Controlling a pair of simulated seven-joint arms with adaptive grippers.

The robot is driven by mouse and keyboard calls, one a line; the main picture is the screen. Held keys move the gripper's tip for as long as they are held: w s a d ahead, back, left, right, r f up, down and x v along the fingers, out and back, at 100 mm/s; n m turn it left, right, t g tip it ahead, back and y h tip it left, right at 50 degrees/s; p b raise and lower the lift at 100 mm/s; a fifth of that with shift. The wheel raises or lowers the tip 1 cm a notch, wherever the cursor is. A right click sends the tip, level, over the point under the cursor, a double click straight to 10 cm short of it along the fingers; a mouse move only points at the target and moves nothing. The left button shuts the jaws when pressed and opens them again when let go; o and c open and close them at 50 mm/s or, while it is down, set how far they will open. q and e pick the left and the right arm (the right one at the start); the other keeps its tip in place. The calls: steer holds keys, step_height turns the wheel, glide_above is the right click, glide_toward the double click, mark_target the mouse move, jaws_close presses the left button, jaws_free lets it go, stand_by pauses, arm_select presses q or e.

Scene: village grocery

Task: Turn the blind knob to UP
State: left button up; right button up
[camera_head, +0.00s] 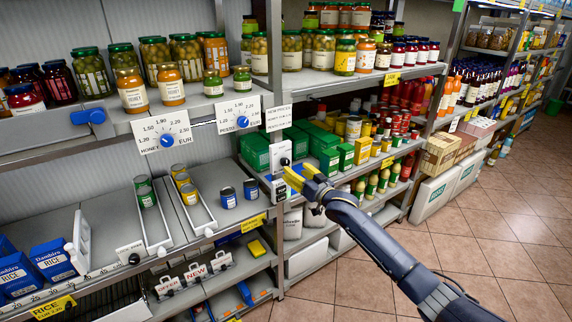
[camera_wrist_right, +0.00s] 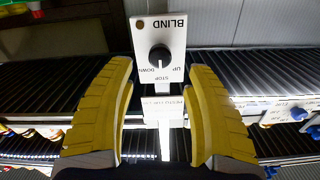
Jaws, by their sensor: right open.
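The blind knob (camera_wrist_right: 160,57) is a round black knob on a white panel (camera_wrist_right: 172,36) marked BLIND, upside down in the right wrist view. UP, STOP and DOWN are printed by it; I cannot tell clearly which one its pointer faces. In the head view the panel (camera_head: 281,152) stands at the shelf front. My right gripper (camera_head: 293,178) is just below and in front of it. In the wrist view the yellow fingers of my right gripper (camera_wrist_right: 160,112) are wide apart with nothing between them, and the knob shows beyond them. My left gripper is not in view.
Shelves of jars (camera_head: 90,72) and green boxes (camera_head: 256,152) surround the panel. Price dials with blue knobs (camera_head: 167,141) hang on the shelf edge to the left. A price card (camera_head: 278,118) is just above the panel. The tiled floor (camera_head: 480,235) at right is clear.

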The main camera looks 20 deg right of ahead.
mark_target(287, 164)
steer(key=shift+x, duration=3.35)
steer(key=shift+o, duration=0.3)
jaws_close()
